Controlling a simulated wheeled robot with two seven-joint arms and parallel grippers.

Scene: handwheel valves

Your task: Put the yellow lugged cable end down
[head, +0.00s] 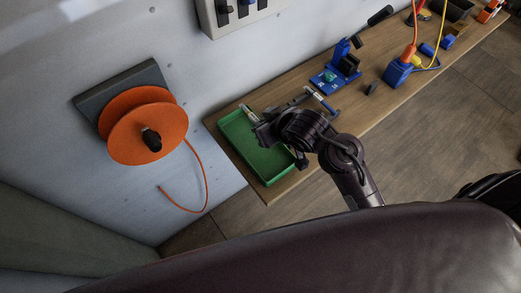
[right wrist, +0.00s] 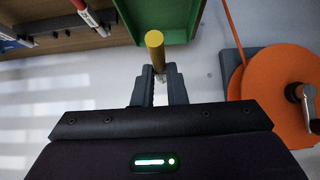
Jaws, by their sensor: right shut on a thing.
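The yellow lugged cable end (right wrist: 155,40) shows in the right wrist view as a short yellow cylinder with a small metallic part between the fingers. My right gripper (right wrist: 159,73) is shut on it. In the head view my right gripper (head: 257,123) is over the upper part of the green tray (head: 268,167), where the yellow end cannot be made out clearly. In the right wrist view the yellow end overlaps the near opening of the green tray (right wrist: 127,20); its exact height is unclear. My left gripper is not in view.
The wooden bench (head: 290,186) carries a tool rack (head: 311,97), a blue stand (head: 336,77) and a blue block (head: 397,73) with cables. An orange reel (head: 120,122) with a hanging cable is on the wall, left of the tray. A switch panel (head: 235,12) is above.

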